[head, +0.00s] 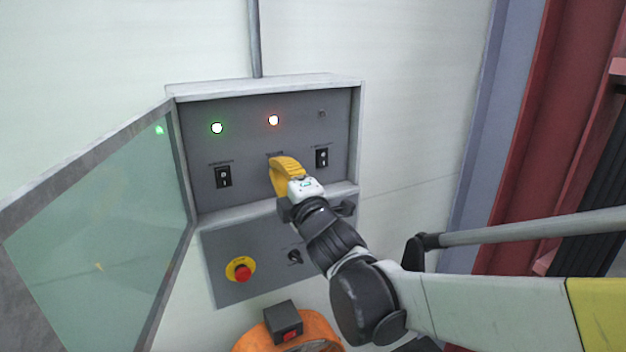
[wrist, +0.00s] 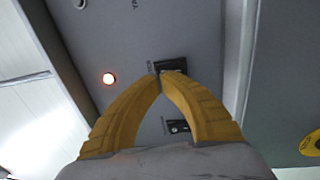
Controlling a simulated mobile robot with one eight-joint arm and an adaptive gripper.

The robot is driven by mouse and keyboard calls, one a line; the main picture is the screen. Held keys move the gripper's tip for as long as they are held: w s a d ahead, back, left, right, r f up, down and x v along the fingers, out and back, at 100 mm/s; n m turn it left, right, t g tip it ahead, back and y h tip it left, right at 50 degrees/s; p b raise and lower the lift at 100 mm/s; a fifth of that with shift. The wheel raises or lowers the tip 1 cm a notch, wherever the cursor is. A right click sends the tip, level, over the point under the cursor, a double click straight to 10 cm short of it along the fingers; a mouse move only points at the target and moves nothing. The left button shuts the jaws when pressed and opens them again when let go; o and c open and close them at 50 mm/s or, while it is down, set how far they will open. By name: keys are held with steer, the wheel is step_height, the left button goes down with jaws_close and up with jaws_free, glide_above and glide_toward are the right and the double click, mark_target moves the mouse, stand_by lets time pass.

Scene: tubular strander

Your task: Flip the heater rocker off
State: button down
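The control panel (head: 340,110) is a grey box on the wall with a row of black rockers. The left rocker (head: 223,177) and the right rocker (head: 322,157) show in the head view. The middle rocker is hidden there behind my gripper (head: 277,172), and its label is too small to read. In the wrist view the middle rocker (wrist: 173,66) sits just beyond the tips of my gripper (wrist: 160,75). The yellow fingers meet at the tips with nothing between them. I cannot tell whether they touch the rocker or which way it is tipped.
A green lamp (head: 217,128) and a red lamp (head: 274,120) are lit; the right lamp (head: 321,114) looks dark. An open glass door (head: 95,235) swings out on the left. Below are a red emergency button (head: 241,271), a black rotary switch (head: 295,257) and an orange object (head: 318,327).

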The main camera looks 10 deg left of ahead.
steer(key=shift+w+a, duration=0.15)
steer(key=shift+w, duration=0.1)
